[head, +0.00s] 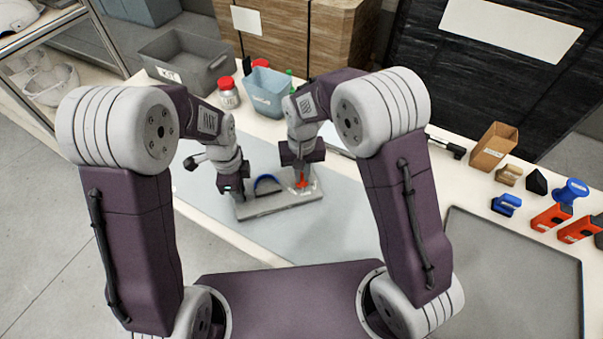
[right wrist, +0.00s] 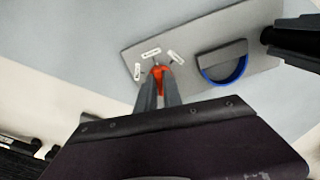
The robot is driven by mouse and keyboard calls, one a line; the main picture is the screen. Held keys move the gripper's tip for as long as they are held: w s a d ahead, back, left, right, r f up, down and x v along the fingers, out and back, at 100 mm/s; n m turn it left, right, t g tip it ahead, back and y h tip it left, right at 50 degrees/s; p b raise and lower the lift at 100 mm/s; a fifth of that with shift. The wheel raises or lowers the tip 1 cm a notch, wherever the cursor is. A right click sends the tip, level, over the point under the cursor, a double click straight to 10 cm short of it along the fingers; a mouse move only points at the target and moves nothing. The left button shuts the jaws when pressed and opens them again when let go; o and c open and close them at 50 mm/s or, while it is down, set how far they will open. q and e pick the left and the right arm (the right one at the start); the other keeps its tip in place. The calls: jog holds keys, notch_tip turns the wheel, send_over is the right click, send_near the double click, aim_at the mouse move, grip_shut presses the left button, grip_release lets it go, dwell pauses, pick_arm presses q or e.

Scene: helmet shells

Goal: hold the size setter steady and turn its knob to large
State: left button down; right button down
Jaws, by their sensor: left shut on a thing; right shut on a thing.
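The size setter is a grey plate (head: 280,208) lying flat on the mat, with a blue arc (head: 267,181) and an orange knob (head: 302,182). It also shows in the right wrist view (right wrist: 205,33), with the blue arc (right wrist: 226,70) and the orange knob (right wrist: 159,72) beside three small white labels. The label text is too small to read, and I cannot tell which label the knob faces. My left gripper (head: 238,196) is shut on the plate's left end. My right gripper (head: 301,176) points down, shut on the knob; its fingers (right wrist: 158,88) partly hide it.
A blue-grey bin (head: 268,92), a red-lidded jar (head: 228,92) and a grey crate (head: 186,60) stand behind. Blue and orange parts and a brown box (head: 493,146) stand at the right. A dark tray (head: 510,275) lies at the front right. The mat (head: 340,217) around the plate is clear.

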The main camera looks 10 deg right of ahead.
aim_at(302, 176)
jog(key=n, duration=1.3)
jog(key=shift+w+d, duration=0.1)
jog(key=shift+n, duration=0.3)
dwell(0.3)
jog(key=c, duration=1.5)
grip_release()
notch_tip(302, 176, up, 12)
